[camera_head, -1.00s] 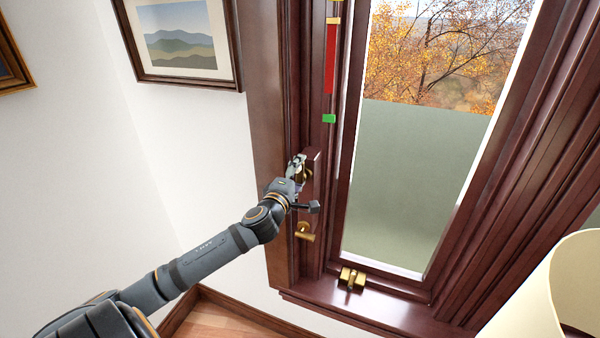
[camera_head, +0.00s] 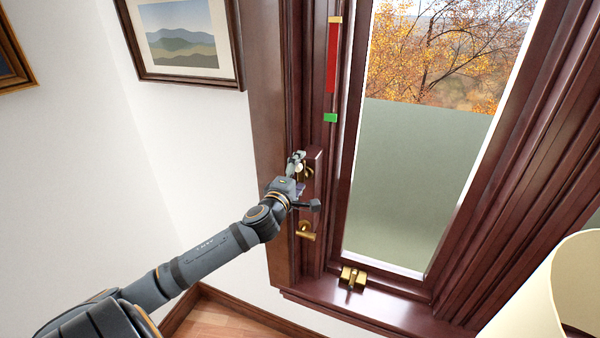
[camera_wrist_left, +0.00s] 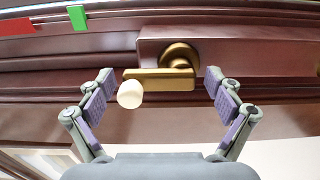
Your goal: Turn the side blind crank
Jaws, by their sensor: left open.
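The blind crank (camera_wrist_left: 160,80) is a brass arm on a round brass mount, with a cream knob (camera_wrist_left: 130,94) at its left end in the left wrist view. It is fixed to a dark wood block on the window frame. My left gripper (camera_wrist_left: 158,88) is open, with its purple-padded fingers apart on either side of the crank arm and knob. In the head view my left gripper (camera_head: 298,172) is at the block on the frame's left side and hides most of the crank. My right gripper is not in view.
A brass handle (camera_head: 306,231) sits below the gripper on the frame, and a brass latch (camera_head: 352,278) is on the sill. A red strip (camera_head: 331,58) and green marker (camera_head: 330,117) are above. A cream lampshade (camera_head: 545,300) stands lower right.

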